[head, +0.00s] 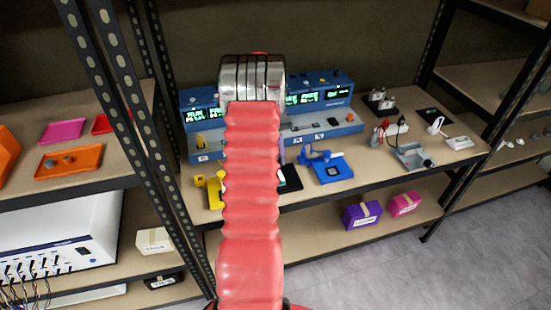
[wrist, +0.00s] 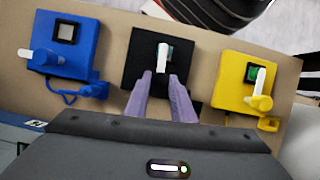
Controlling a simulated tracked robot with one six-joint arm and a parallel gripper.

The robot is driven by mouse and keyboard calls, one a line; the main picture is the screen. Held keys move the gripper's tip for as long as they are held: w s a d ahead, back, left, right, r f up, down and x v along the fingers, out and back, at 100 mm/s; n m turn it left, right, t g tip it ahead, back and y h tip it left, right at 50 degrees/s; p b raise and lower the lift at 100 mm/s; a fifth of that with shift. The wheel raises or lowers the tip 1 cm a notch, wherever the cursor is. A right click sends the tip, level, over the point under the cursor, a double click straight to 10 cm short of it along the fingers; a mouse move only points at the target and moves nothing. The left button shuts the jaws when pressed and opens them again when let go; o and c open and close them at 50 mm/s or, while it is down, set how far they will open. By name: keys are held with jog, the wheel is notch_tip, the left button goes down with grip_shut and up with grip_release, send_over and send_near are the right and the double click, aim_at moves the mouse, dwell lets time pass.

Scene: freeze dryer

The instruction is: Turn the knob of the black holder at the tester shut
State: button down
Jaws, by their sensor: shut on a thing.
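The black holder (wrist: 137,72) lies flat on the shelf in the middle of the wrist view, with a white knob (wrist: 162,56) over its centre. My gripper (wrist: 162,76) comes from below in that view. Its two pale purple fingers are close together at the lower end of the white knob and shut on it. The knob's bar points along the fingers. A small teal patch shows beside it. In the head view the black holder (head: 294,183) is mostly hidden behind my red arm. The blue tester (head: 330,98) with lit green displays stands behind it.
A blue holder (wrist: 85,45) with a white knob lies on one side of the black one, and a yellow holder (wrist: 232,72) on the other. A grey tray (head: 412,157) and small plugs lie further right. Shelf posts (head: 130,110) stand at left.

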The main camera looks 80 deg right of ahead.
jog(key=shift+m, duration=0.5)
jog(key=c, duration=1.5)
grip_release()
jog(key=shift+r, duration=0.1)
jog(key=v, duration=1.3)
jog(key=shift+s+d+r, duration=0.1)
jog(key=shift+d+r, duration=0.1)
jog(key=shift+r, duration=0.05)
jog(key=shift+s, duration=0.15)
